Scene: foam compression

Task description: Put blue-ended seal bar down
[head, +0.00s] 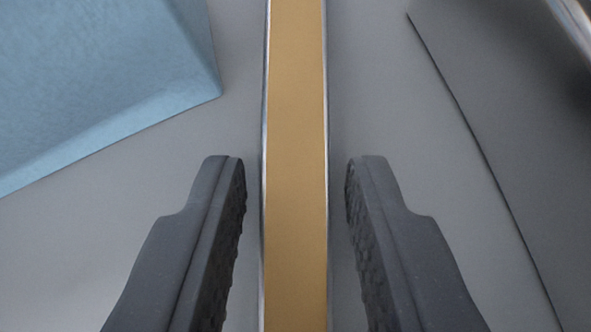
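A long bar with a tan top face and shiny metal edges (296,120) runs from the top to the bottom of the head view, through the middle. I take it as the seal bar; no blue end shows, as both ends are out of the picture. My gripper (296,170) is open, with one dark ridged finger on each side of the bar. A narrow gap shows between each finger and the bar. I cannot tell whether the bar rests on the grey surface (120,220).
A light blue block (100,70), foam-like, fills the upper left. A darker grey panel with a thin dark edge (520,140) lies along the right, with a shiny metal part at the top right corner. Bare grey surface shows on both sides of the bar.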

